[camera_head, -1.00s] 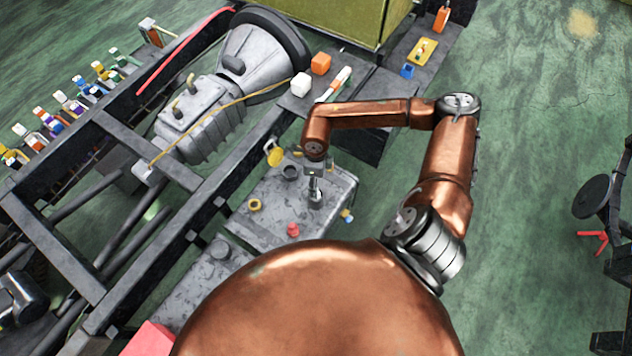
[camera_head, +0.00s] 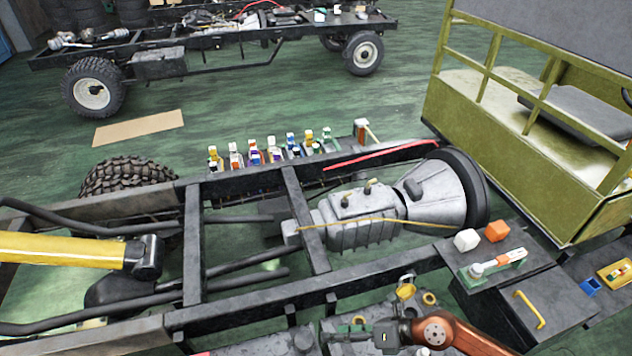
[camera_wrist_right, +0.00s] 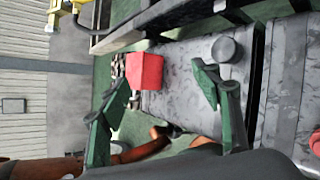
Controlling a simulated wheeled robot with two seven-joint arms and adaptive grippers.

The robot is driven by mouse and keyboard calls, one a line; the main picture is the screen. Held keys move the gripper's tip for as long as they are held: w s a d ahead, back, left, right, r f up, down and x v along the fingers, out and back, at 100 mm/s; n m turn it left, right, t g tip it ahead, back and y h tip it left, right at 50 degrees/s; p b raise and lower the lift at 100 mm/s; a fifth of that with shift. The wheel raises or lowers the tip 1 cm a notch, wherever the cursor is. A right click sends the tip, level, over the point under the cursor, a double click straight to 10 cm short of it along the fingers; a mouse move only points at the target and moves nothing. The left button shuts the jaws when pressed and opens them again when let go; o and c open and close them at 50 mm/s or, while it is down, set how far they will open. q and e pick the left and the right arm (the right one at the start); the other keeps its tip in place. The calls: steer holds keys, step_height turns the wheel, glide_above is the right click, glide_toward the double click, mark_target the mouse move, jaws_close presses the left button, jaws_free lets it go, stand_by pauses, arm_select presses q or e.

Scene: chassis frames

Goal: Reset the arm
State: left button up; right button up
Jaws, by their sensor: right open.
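My right arm (camera_head: 455,335) is copper-coloured and comes in at the bottom right of the head view. My right gripper (camera_head: 345,336) is at the lower edge, over the grey tank beside the near chassis rail. In the right wrist view its two green fingers (camera_wrist_right: 163,76) are spread wide with nothing held between them. A red block (camera_wrist_right: 147,72) shows beyond the fingers there, apart from them. My left gripper is not in view.
The black chassis frame (camera_head: 240,321) carries a grey engine and gearbox (camera_head: 360,222). A white cube (camera_head: 467,240), an orange cube (camera_head: 497,231) and tools sit on the side panel. An olive cab (camera_head: 500,165) stands right.

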steer(key=w+a+r+m+t+y, duration=0.3)
steer(key=r+m+t, duration=0.15)
steer(key=r, duration=0.45)
steer(key=w+d+r+m+t+h, duration=0.4)
steer(key=w+d+r+m+t, duration=0.4)
steer(key=m, duration=0.4)
steer(key=w+d+f+m+t+h, duration=0.1)
steer(key=d+f+m+h, duration=0.2)
steer(key=d+m+h, duration=0.3)
steer(key=d+f+m+t+h, duration=0.25)
steer(key=d+m, duration=0.35)
steer(key=d, duration=0.3)
steer(key=s+d+f+m+g+h, duration=0.55)
steer(key=d+f, duration=0.25)
steer(key=f, duration=0.3)
steer(key=s+d+f+m+g+y, duration=0.1)
steer(key=s+f+m+g, duration=0.3)
steer(key=s+f, duration=0.6)
steer(key=s+f+m+g+y, duration=0.2)
steer(key=s+f+g, duration=0.4)
steer(key=s, duration=0.7)
step_height(320, 180, down, 28)
steer(key=s+a+g, duration=0.1)
steer(key=s, duration=0.1)
steer(key=s+f+g, duration=0.1)
steer(key=s+f, duration=1.8)
steer(key=shift+s+a+n, duration=0.25)
steer(key=shift+n, duration=0.15)
